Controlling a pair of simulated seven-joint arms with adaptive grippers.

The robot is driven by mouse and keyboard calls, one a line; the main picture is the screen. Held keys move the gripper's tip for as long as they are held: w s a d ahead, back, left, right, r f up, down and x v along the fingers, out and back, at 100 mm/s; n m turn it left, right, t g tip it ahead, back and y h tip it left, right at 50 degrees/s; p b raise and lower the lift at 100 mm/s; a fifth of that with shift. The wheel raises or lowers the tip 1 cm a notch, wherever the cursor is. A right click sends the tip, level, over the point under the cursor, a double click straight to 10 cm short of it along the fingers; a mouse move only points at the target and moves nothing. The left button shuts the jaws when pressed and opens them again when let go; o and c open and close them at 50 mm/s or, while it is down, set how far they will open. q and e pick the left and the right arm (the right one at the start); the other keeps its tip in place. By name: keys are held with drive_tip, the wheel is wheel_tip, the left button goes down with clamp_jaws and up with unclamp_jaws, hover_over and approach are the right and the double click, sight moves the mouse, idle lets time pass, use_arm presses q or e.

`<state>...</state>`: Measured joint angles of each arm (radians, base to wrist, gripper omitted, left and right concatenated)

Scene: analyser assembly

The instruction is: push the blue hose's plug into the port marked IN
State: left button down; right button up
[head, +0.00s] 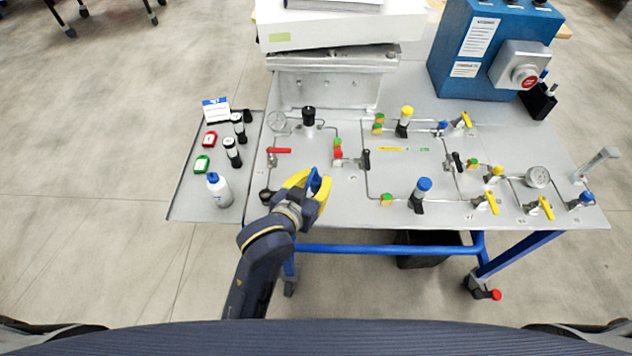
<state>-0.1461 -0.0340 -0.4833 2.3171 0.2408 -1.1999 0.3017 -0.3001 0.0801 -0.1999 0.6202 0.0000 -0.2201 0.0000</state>
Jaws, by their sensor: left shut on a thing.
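My left gripper (306,184), with yellow fingers, is over the front left part of the grey panel. It is shut on a small blue part (315,182) that shows between and above the fingers. I cannot tell if this is the hose's plug, and no blue hose can be made out. No port marked IN can be read; the panel labels are too small. The gripper hides the panel just under it, so I cannot tell if the blue part touches anything. My right gripper is not in view.
The grey panel table (330,207) carries pipes, a red-handled valve (280,151), a black-topped post (308,117), a blue-topped post (421,192) and gauges. A side tray (185,200) at left holds a white bottle (219,190). A blue box (452,60) stands at the back right.

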use_arm(q)
drive_tip(key=shift+a+r, duration=0.1)
idle(0.3)
drive_tip(key=a, duration=0.3)
drive_tip(key=a+r, duration=0.1)
drive_tip(key=a, duration=0.2)
drive_tip(key=w+a, duration=0.1)
drive_tip(key=a, duration=0.3)
drive_tip(key=shift+r, duration=0.35)
drive_tip(key=shift+w+a+f, duration=0.1)
drive_tip(key=shift+a+f, duration=0.45)
drive_tip(key=shift+a, duration=0.3)
drive_tip(key=shift+w+a+f, duration=0.1)
drive_tip(key=shift+a+f, duration=0.4)
drive_tip(key=shift+a, duration=0.35)
drive_tip(key=shift+w+f, duration=0.2)
drive_tip(key=shift+f, duration=0.7)
drive_tip(key=shift+f, duration=1.2)
idle(1.4)
